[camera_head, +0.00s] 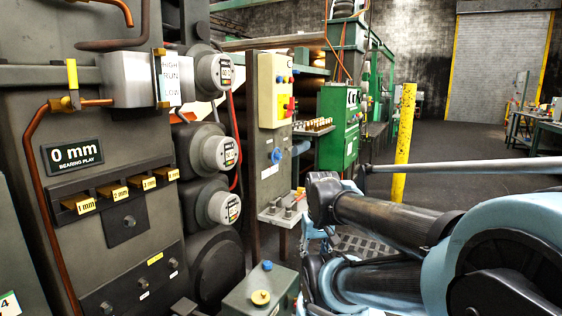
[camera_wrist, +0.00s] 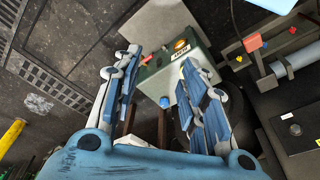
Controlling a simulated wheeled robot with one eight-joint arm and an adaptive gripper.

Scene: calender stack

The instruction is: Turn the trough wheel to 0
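No wheel in view is readably marked as the trough wheel. A blue round knob (camera_head: 276,156) is on the grey upright panel in the head view; I cannot tell whether it is this wheel. A low green-grey box (camera_head: 250,291) at the bottom carries a yellow round knob (camera_head: 260,297) and a blue knob (camera_head: 267,265). In the wrist view, my gripper (camera_wrist: 157,62) is open, with its two fingers wide apart and nothing between them. A green and grey box (camera_wrist: 160,45) with a small label lies beyond the fingertips.
A yellow post (camera_head: 405,128) stands right of a green cabinet (camera_head: 339,128). Dark floor (camera_head: 465,150) lies clear behind my arm.

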